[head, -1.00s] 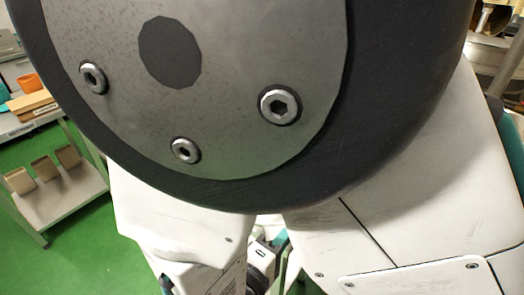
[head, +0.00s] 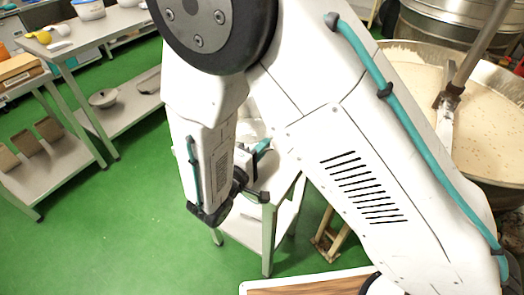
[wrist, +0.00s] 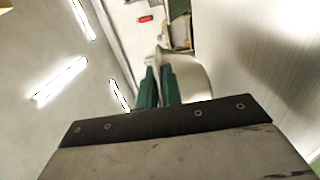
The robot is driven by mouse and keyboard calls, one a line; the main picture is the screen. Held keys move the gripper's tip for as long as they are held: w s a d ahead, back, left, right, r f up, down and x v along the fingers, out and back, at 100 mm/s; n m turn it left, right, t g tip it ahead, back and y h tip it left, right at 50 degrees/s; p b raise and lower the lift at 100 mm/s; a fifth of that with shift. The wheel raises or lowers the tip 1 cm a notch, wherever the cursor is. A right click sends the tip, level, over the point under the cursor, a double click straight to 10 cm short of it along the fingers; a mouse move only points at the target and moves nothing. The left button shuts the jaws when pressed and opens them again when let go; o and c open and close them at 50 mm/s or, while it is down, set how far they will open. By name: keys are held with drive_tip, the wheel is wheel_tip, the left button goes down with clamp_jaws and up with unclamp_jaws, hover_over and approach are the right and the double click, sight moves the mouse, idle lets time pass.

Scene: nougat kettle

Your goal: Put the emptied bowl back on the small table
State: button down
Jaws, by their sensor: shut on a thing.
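My gripper (wrist: 160,78) shows in the wrist view as two green fingers close together. A pale, curved, smooth surface (wrist: 191,76) lies against and behind them and looks like the bowl; its inside is hidden. In the head view my arm covers most of the gripper, and only a bit of teal (head: 263,147) shows beside the arm. A small pale table (head: 287,180) with a lower shelf stands partly behind my arm. Whether the bowl is over or touching this table I cannot tell.
A large kettle (head: 478,183) of creamy mix with a stirrer (head: 447,115) stands at right. A wooden stool (head: 327,237) is beside the small table. A wood-topped surface (head: 310,287) is at the bottom edge. Benches (head: 100,25) line the left; green floor (head: 120,235) is clear.

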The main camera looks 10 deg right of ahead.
drive_tip(key=shift+f, duration=0.8)
drive_tip(key=c, duration=1.6)
unclamp_jaws()
drive_tip(key=shift+f, duration=0.15)
drive_tip(key=shift+o, duration=0.2)
drive_tip(key=shift+a, duration=0.1)
drive_tip(key=v, duration=1.2)
